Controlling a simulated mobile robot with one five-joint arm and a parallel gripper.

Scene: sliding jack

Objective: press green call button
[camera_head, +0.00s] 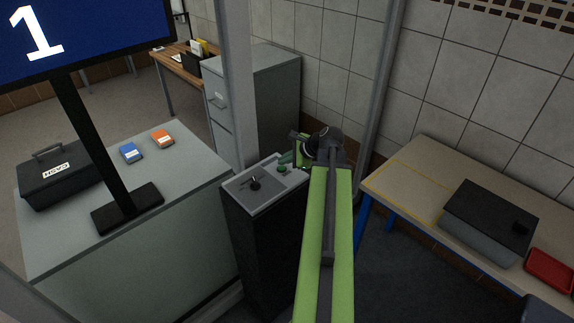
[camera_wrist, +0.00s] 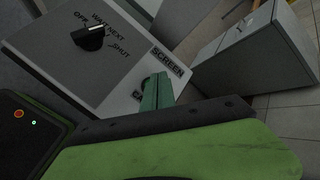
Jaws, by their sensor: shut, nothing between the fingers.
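The grey control panel (camera_head: 246,192) tops a dark pedestal. It carries a black rotary knob (camera_head: 255,184) and a small round green call button (camera_head: 282,169) near its right side. My gripper (camera_head: 286,158) is shut and empty, its green fingertips just behind the button in the head view. I cannot tell whether they touch it. In the wrist view my shut fingers (camera_wrist: 156,91) reach over the panel's edge beside the "SCREEN" label and hide most of the label below it. The button cannot be made out clearly there. The knob (camera_wrist: 90,38) has markings around it.
A counter (camera_head: 190,175) at left holds a black cash box (camera_head: 62,178), a screen on a stand, and blue and orange items. A grey filing cabinet (camera_head: 265,95) stands behind the panel. A table (camera_head: 410,180) with a dark-lidded box and red tray is at right.

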